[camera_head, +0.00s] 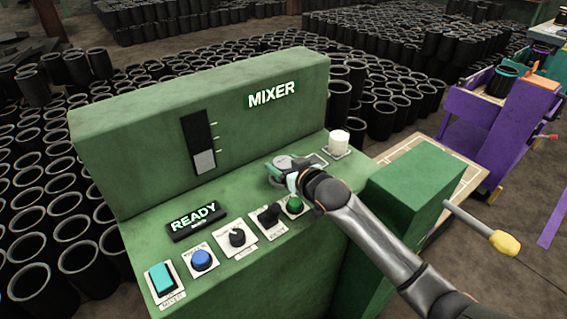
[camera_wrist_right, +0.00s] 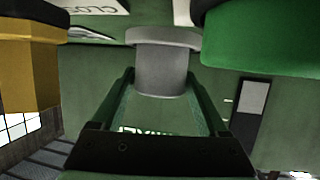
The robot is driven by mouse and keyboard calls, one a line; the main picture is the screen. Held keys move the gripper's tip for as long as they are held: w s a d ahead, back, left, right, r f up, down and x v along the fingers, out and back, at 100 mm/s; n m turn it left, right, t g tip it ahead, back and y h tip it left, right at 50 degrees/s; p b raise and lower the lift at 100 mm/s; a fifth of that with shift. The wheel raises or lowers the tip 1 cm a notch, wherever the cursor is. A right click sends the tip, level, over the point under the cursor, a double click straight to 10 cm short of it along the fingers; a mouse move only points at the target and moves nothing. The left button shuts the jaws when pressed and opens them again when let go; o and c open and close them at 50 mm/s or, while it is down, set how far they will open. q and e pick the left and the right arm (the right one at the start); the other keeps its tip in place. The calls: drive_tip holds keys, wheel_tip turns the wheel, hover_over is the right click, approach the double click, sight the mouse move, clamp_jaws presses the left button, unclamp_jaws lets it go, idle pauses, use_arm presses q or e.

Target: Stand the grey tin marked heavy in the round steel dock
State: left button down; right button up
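My right gripper (camera_head: 278,176) reaches over the green machine's ledge from the lower right. In the wrist view, which shows the machine upside down, the gripper's fingertips (camera_wrist_right: 161,76) lie on both sides of a plain grey cylinder, the tin (camera_wrist_right: 161,80), close against it. A wider grey disc, which looks like the round dock (camera_wrist_right: 160,38), is at the tin's far end. The head view shows this grey round shape (camera_head: 283,162) beside the fingers. I cannot tell if the tin is fully seated. No heavy marking is visible. My left gripper is out of view.
A green button (camera_head: 294,204), black knobs and a blue button (camera_head: 202,259) line the front. The wrist view has a yellow object (camera_wrist_right: 30,70) close by. Black sleeves surround the machine.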

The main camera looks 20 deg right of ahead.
drive_tip(key=shift+o, duration=1.3)
drive_tip(key=shift+r, duration=0.2)
drive_tip(key=v, duration=1.2)
